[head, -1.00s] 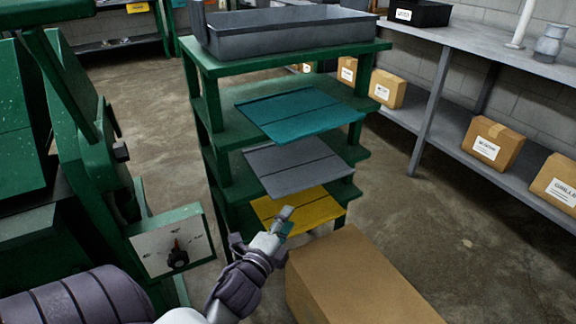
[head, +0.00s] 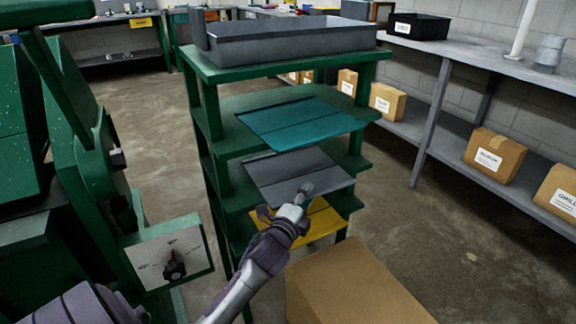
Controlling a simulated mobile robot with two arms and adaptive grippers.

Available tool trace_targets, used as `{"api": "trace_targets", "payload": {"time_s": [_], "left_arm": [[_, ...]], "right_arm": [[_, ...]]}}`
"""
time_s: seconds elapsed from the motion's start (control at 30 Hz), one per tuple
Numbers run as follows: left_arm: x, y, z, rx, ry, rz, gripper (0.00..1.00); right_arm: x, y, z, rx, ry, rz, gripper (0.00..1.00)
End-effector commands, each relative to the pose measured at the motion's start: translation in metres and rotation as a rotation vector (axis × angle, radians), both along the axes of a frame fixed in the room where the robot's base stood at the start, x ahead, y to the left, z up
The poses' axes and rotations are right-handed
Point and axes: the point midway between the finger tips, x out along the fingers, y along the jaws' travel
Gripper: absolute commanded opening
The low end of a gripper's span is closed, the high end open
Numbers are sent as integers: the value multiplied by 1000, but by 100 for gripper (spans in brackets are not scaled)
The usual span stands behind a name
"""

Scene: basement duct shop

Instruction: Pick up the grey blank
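The grey blank (head: 290,172) is a flat sheet with a crease line, lying on a middle shelf of the green rack (head: 232,200) and sticking out past its front edge. A teal blank (head: 300,124) lies on the shelf above, and a yellow blank (head: 318,222) on the shelf below. My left gripper (head: 306,190) is at the front edge of the grey blank and covers a small part of it. Its fingers are small and blurred, so I cannot tell whether they are open or touch the sheet. My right gripper is out of view.
A cardboard box (head: 355,285) stands on the floor in front of the rack. A green machine with a dial panel (head: 168,258) is close on the left. A grey tray (head: 290,42) sits on the rack top. Grey shelving (head: 450,130) with boxes lines the right wall.

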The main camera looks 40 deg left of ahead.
Motion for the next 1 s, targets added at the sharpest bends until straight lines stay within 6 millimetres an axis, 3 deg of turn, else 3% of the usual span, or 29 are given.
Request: {"api": "trace_targets", "payload": {"time_s": [0.1, 0.33, 0.57, 1.0], "left_arm": [[9, 2, 0, -1, 0, 0, 40], [10, 2, 0, -1, 1, 0, 40], [10, 2, 0, -1, 1, 0, 1], [10, 2, 2, 0, -2, -1, 0]], "right_arm": [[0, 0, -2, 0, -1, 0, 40], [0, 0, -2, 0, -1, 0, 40], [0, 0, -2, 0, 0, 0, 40], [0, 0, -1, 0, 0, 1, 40]]}}
